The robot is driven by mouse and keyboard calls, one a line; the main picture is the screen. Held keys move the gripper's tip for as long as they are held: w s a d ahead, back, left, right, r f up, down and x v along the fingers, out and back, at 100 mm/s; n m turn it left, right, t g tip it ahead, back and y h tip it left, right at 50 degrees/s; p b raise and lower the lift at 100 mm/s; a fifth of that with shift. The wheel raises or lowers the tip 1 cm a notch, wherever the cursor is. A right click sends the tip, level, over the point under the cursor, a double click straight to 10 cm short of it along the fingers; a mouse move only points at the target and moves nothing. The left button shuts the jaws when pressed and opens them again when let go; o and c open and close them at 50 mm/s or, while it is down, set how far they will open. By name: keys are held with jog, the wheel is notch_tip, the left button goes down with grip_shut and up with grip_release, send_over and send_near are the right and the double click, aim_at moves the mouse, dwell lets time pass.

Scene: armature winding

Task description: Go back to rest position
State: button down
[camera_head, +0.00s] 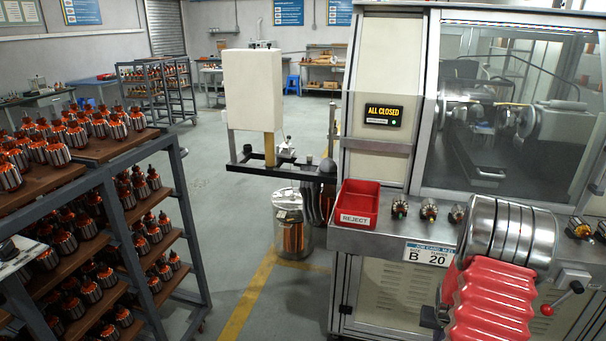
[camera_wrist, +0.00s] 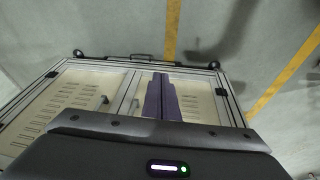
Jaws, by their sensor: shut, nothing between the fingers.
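My gripper (camera_wrist: 162,98) shows in the wrist view as two dark purple fingers side by side, shut with nothing between them. They stand in front of the cream, vented doors of a machine cabinet (camera_wrist: 75,100). A dark housing with a small lit strip fills the bottom of that view. In the head view, my arm with its red ribbed sleeve (camera_head: 492,305) and steel rings reaches across the machine's front at the lower right. The gripper itself does not show there.
The winding machine (camera_head: 388,125) stands at right, its sign reading ALL CLOSED. A red REJECT bin (camera_head: 357,207) and several armatures sit on its ledge. A rack (camera_head: 192,238) of armatures stands at left.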

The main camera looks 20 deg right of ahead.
jog(key=s+a+r+n+t+y, duration=0.1)
jog(key=s+a+r+n, duration=0.1)
jog(key=a+r, duration=1)
jog(key=s+a+r+n+t+y, duration=0.1)
jog(key=s+a+r+n, duration=0.2)
jog(key=a+r, duration=0.9)
jog(key=s+a+r+n+t+y, duration=0.1)
jog(key=s+a+r+n, duration=0.2)
jog(key=a+r, duration=0.9)
jog(key=shift+s+a+r, duration=0.35)
jog(key=shift+s+a, duration=0.85)
jog(key=shift+a, duration=3.1)
